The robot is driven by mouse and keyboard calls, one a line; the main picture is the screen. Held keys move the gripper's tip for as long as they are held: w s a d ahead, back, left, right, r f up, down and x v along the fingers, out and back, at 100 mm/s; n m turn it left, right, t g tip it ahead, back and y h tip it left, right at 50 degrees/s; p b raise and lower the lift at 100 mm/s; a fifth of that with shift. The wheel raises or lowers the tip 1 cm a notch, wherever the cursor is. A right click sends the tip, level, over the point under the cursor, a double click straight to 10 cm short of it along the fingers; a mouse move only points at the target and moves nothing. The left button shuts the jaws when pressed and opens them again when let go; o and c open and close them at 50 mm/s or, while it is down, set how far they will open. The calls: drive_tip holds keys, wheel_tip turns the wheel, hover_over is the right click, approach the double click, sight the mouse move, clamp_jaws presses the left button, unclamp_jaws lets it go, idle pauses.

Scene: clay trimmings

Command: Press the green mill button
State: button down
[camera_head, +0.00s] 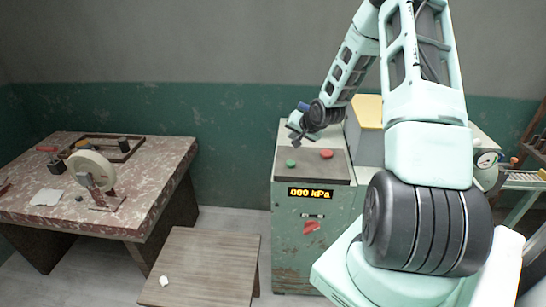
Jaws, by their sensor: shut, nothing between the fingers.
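The green mill button (291,163) is a small green knob on the left part of the sloped top of a worn green machine (284,230). A red button (326,154) sits to its right on the same panel. My gripper (293,141) is shut and empty. It appears above and slightly behind the green button in the picture, with its fingers pointing down to the left. I see a gap between the fingertips and the button, but cannot judge its depth. The display (311,193) on the machine's front reads 000 kPa.
A yellow-topped box (369,109) stands behind the panel, close to my arm. A red-stained table (125,212) at left holds a pale wheel (91,170), a dark frame (112,149) and small items. A low wooden table (208,262) stands in front. Open floor lies between them.

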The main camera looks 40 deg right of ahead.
sight(292, 164)
drive_tip(key=shift+d, duration=0.15)
wheel_tip(292, 164, down, 9)
drive_tip(key=b, duration=0.7)
drive_tip(key=shift+r, duration=0.1)
idle(2.1)
drive_tip(key=shift+f+b, duration=0.4)
